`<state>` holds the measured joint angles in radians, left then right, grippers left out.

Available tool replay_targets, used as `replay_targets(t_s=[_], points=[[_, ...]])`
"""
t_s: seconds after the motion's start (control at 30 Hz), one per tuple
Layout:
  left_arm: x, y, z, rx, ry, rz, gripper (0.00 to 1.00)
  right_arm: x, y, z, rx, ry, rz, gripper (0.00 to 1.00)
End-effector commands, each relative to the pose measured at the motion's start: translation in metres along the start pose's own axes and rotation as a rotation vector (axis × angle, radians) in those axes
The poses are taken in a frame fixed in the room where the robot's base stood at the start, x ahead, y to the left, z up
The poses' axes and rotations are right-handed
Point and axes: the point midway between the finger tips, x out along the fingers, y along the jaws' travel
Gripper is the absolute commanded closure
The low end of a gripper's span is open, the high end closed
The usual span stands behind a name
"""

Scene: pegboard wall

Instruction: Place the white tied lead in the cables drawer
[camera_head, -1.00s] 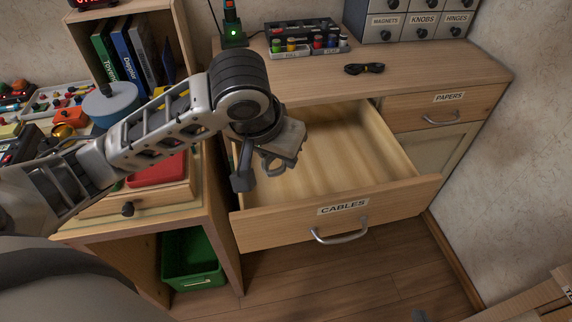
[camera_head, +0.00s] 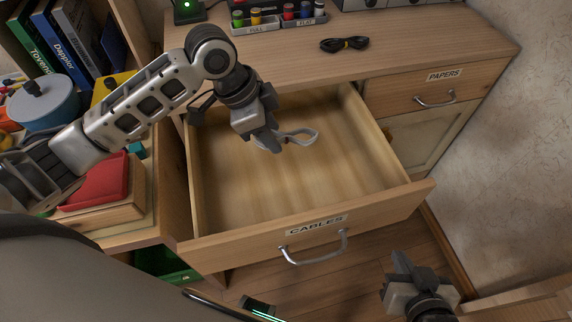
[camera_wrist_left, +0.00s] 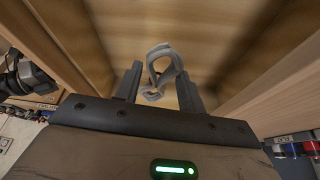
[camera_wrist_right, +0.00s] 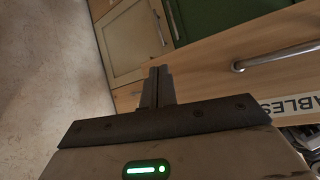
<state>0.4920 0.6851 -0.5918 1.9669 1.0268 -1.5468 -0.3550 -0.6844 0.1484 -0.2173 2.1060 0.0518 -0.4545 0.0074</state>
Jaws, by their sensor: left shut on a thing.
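The white tied lead (camera_head: 301,136), a pale looped bundle, is held by my left gripper (camera_head: 272,143) above the open cables drawer (camera_head: 335,241). In the left wrist view the lead (camera_wrist_left: 161,62) sticks out past the fingertips (camera_wrist_left: 158,88), with the drawer's wooden floor behind it. The drawer is pulled out, its front labelled CABLES, and its visible floor is bare. My right gripper (camera_head: 402,268) is low at the right, in front of the drawer and empty. The right wrist view shows its fingers (camera_wrist_right: 157,84) together.
A black tied cable (camera_head: 344,44) lies on the desktop above the drawer. The papers drawer (camera_head: 437,90) at the right is shut. A red box (camera_head: 98,180) stands on the unit at the left, with a green bin (camera_head: 165,265) below.

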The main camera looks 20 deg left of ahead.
Motion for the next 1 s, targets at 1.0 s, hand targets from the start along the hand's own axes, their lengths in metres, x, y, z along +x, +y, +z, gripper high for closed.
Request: replay_targets(t_s=[1.0], points=[[0.112, -0.003, 0.038, 0.222, -0.002, 0.087, 0.84, 0.007, -0.002, -0.003, 0.027, 0.033, -0.009, 1.00]])
